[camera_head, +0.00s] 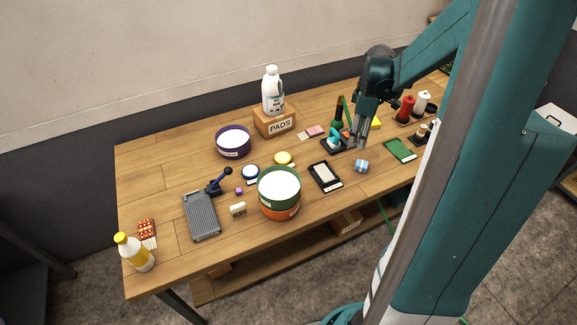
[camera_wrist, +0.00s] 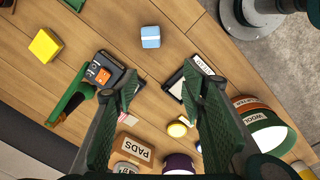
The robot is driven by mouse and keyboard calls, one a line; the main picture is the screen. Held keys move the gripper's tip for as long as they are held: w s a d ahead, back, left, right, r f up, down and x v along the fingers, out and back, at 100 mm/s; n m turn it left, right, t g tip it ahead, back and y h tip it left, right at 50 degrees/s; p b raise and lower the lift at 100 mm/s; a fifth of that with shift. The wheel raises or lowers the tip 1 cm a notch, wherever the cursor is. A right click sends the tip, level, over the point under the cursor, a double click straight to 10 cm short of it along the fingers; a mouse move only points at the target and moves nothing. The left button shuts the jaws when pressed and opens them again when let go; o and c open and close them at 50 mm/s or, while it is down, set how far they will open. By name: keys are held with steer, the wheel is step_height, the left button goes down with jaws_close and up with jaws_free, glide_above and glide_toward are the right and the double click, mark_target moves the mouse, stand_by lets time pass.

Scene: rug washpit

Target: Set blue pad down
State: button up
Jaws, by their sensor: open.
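The blue pad (camera_head: 361,166), a small light-blue block with a white band, lies on the wooden table right of the black-framed tray (camera_head: 325,177). In the wrist view the blue pad (camera_wrist: 150,37) lies beyond my fingertips, in line with the gap between them, clear of both fingers. My gripper (camera_head: 362,140) is open and points down over the table, beside the black holder (camera_head: 338,144).
A yellow pad (camera_wrist: 45,45) lies at the upper left in the wrist view. A green flat item (camera_head: 400,150) lies right of the blue pad. Stacked green and orange tubs (camera_head: 279,190) stand left of the tray. A PADS box (camera_head: 272,122) stands behind. Bare wood surrounds the blue pad.

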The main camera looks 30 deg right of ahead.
steer(key=a+r+m+t, duration=0.1)
steer(key=a+r+m, duration=0.1)
steer(key=a+r, duration=0.65)
steer(key=s+a+r+m+t, duration=0.2)
steer(key=s+a, duration=0.3)
steer(key=a, duration=0.4)
steer(key=s+a+r+m+t, duration=0.1)
steer(key=s+a+r+m, duration=0.1)
steer(key=s+a, duration=0.3)
steer(key=s+a+r+m+t, duration=0.2)
steer(key=s+a, duration=0.3)
steer(key=a, duration=0.8)
steer(key=shift+a+r+t, duration=0.25)
steer(key=shift+t, duration=0.05)
